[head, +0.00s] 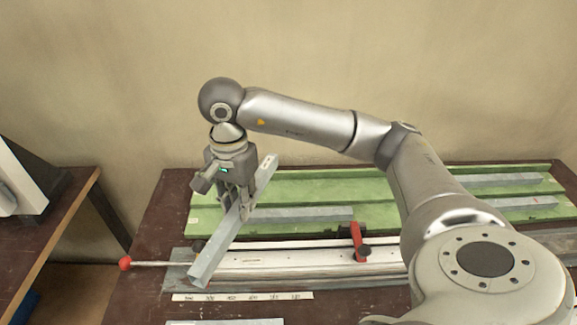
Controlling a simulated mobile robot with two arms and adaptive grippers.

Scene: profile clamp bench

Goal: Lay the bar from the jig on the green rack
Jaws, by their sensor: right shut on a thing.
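My right gripper (236,208) points down and is shut on a grey bar (213,256). The bar is held at a slant, its near end toward the lower left and its far end toward the upper right. It crosses over the left part of the jig (300,260) and the green rack (320,187); its height above them is hard to judge. The jig is a long pale rail with a red clamp (359,241) and a red-knobbed rod (125,264) at its left end. My left gripper is not in view.
Other grey bars lie on the rack, one (305,213) in the middle and others (500,180) at the right. A scale strip (243,296) and another grey piece (225,322) lie in front of the jig. A separate table (60,215) stands at the left, across a gap.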

